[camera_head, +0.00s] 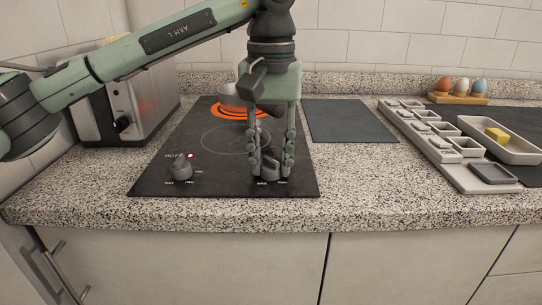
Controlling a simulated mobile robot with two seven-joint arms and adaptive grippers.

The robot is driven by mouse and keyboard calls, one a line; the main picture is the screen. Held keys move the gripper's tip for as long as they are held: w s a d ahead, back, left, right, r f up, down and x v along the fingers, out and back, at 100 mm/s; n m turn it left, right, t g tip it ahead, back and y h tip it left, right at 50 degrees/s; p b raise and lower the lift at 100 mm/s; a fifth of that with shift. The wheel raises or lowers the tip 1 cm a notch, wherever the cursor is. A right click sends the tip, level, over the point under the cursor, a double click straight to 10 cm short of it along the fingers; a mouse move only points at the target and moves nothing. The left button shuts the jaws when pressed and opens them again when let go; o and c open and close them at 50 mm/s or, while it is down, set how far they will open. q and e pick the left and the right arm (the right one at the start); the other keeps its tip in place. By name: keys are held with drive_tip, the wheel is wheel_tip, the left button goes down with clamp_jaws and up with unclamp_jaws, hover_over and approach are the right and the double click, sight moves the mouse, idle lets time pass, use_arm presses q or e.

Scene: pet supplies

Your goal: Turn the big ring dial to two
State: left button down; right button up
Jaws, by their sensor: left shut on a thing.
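A black cooktop (185,143) lies on the counter with two dials along its front. The left dial (181,169) is dark, with a lit red lamp above it and small labels around it. My left gripper (270,166) points straight down with its fingers shut on the right dial (269,168), which they partly hide. Its setting and most of its labels cannot be read. The front ring (222,139) is a thin, unlit outline. The rear ring (222,111) glows orange under a metal pot (231,98). My right gripper is not in view.
A toaster (108,118) stands left of the cooktop. A dark mat (349,121) lies to its right. Further right are a row of small containers (424,129), a tray (520,153) with a yellow block, and an egg holder (458,98) at the back.

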sight(271, 159)
use_arm(q)
drive_tip(key=c, duration=1.2)
unclamp_jaws()
drive_tip(key=shift+o, duration=0.2)
wheel_tip(271, 159, up, 12)
